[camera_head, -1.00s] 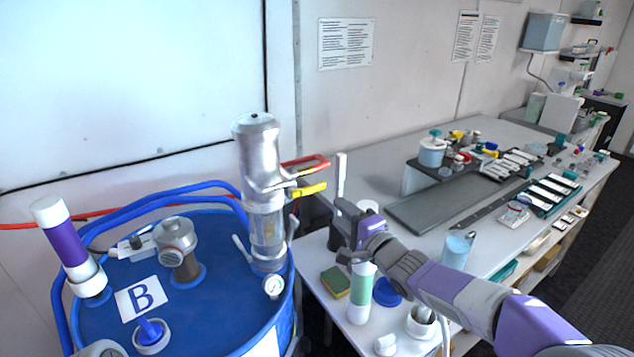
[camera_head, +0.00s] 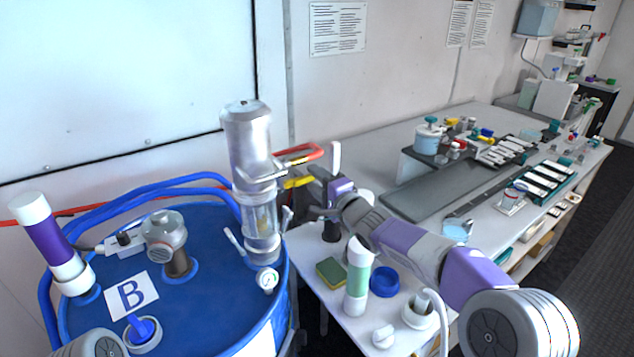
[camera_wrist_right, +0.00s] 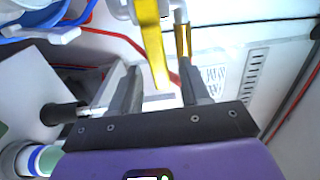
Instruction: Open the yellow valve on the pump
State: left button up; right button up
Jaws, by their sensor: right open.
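The pump (camera_head: 250,150) is a silvery upright cylinder with a clear lower section, standing on the blue drum. Its yellow valve handle (camera_head: 298,183) sticks out to the right, below a red handle (camera_head: 298,155). My right gripper (camera_head: 316,192) is open beside the yellow handle's outer end, partly overlapping it in the head view. In the right wrist view the yellow handle (camera_wrist_right: 153,45) reaches down between the two spread fingers of my right gripper (camera_wrist_right: 160,80). A gap shows on both sides, so I see no grip. My left gripper is out of view.
The blue drum top (camera_head: 205,285) holds a B label (camera_head: 132,293), a gauge (camera_head: 267,280) and hoses. On the white table near my right arm stand a green-and-white bottle (camera_head: 358,278), a sponge (camera_head: 332,271) and a blue lid (camera_head: 384,281). A wall is behind the pump.

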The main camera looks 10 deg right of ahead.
grip_shut()
dwell(0.4)
